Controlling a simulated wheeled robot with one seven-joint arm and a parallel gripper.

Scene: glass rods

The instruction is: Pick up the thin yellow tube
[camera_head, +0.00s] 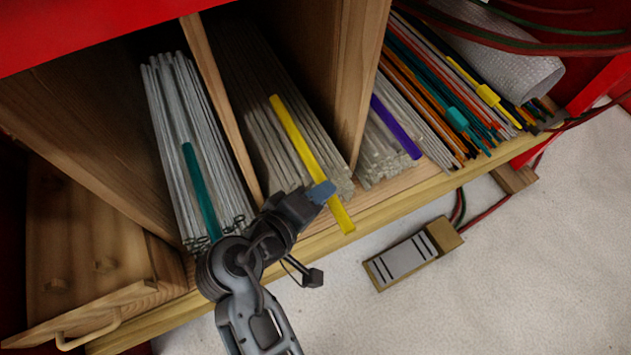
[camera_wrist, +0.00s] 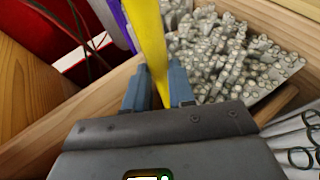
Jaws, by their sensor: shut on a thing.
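The thin yellow tube (camera_head: 296,134) lies slantwise over the clear rods of the middle compartment, its near end sticking out past the shelf's front edge. My gripper (camera_head: 322,192) is at the tube near that end. In the wrist view the yellow tube (camera_wrist: 152,45) runs between the two blue-grey fingers of my gripper (camera_wrist: 158,88), which are shut on it. The part of the tube between the fingers is partly hidden in the head view.
Clear rods (camera_head: 190,130) with a teal tube (camera_head: 200,190) fill the left compartment. Wooden dividers (camera_head: 222,110) stand close on both sides. A purple tube (camera_head: 396,127) and coloured rods (camera_head: 440,90) lie to the right. A small box (camera_head: 410,255) sits on the pale floor.

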